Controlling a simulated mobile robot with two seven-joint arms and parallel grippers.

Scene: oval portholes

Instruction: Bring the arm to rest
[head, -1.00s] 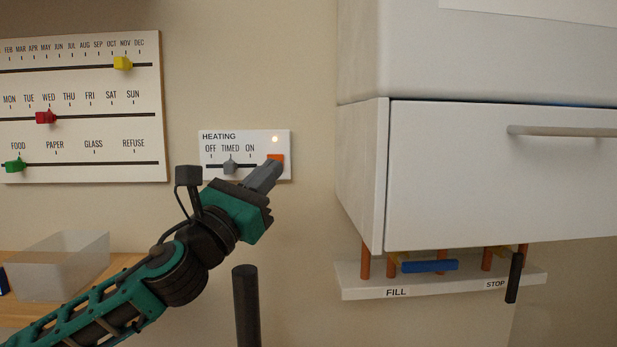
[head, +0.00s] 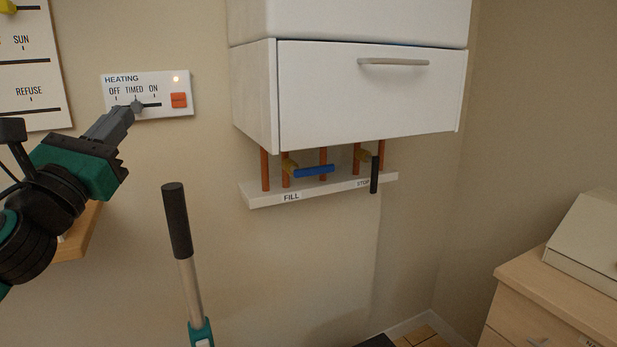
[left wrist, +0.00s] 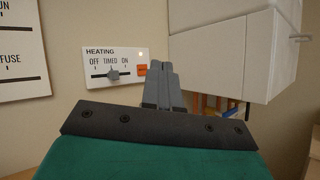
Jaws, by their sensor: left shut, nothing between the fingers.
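My left gripper (head: 122,115) is shut and empty, pointing up and right toward the white heating panel (head: 107,90). In the head view its fingertips overlap the panel's lower edge, just below the grey slider knob (head: 137,107), which stands at TIMED. The orange button (head: 179,100) is in full view right of the fingertips, and the small lamp (head: 176,79) above it is lit. In the left wrist view the gripper (left wrist: 160,66) appears right of the orange button (left wrist: 142,70). I cannot tell the exact gap to the panel. My right gripper is not in view.
A white wall cabinet (head: 350,100) with a bar handle hangs right of the panel. Below it are copper pipes, a blue lever (head: 314,171), a black lever (head: 375,175) and a shelf marked FILL and STOP. A wooden cabinet (head: 540,300) stands at lower right. The slider board (head: 30,75) is at left.

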